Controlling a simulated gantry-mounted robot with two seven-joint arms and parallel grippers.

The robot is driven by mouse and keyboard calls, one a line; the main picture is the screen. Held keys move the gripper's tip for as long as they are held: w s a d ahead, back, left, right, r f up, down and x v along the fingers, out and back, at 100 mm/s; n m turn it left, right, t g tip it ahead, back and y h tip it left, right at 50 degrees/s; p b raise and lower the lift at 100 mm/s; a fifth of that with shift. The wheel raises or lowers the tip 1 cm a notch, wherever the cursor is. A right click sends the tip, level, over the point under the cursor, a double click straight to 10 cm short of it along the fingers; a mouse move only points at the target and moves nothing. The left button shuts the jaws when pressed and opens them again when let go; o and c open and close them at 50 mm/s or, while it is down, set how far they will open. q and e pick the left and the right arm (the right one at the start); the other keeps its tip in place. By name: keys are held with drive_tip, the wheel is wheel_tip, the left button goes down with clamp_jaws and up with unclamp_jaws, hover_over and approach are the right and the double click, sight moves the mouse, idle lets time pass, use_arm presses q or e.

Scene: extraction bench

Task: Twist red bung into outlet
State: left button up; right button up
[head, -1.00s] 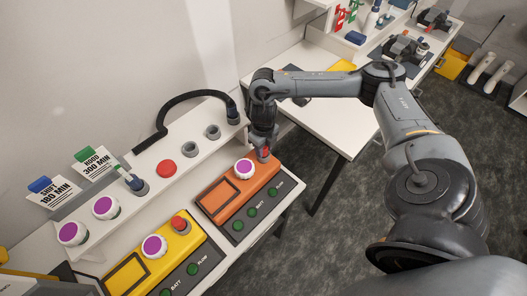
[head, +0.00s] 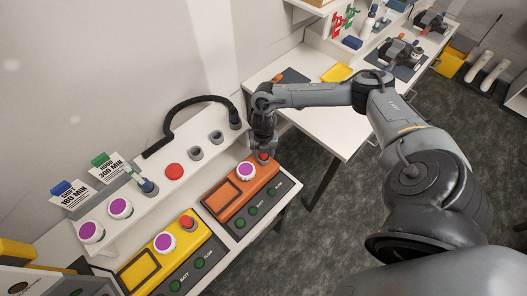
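My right gripper (head: 263,148) points down over the far right corner of the orange unit (head: 216,207). A red bung (head: 264,156) shows between its fingertips, and the fingers appear closed around it. The bung is at the top of the orange unit, beside the purple-topped round part (head: 245,171). The outlet under it is hidden by the bung and fingers, so I cannot tell how deep it sits. A similar red piece (head: 187,222) sits in a grey collar on the yellow unit (head: 137,272). My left gripper is not in view.
A white shelf (head: 133,206) behind the units holds a red disc (head: 174,172), grey collars (head: 195,153), purple-topped parts (head: 120,208) and a black hose (head: 180,115). Two label cards (head: 75,202) stand behind. A white table (head: 325,125) stands beyond my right arm.

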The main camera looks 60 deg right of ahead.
idle(0.3)
drive_tip(key=shift+f+n+b, duration=0.1)
drive_tip(key=shift+n+b, duration=0.3)
drive_tip(key=n+b, duration=0.2)
drive_tip(key=n, duration=0.2)
drive_tip(key=shift+f+b, duration=0.15)
drive_tip(key=shift+b, duration=0.2)
drive_tip(key=n+b, duration=0.1)
drive_tip(key=n, duration=0.1)
drive_tip(key=shift+n, duration=0.4)
drive_tip(key=shift+r+n, duration=0.25)
drive_tip(key=shift+n, duration=0.25)
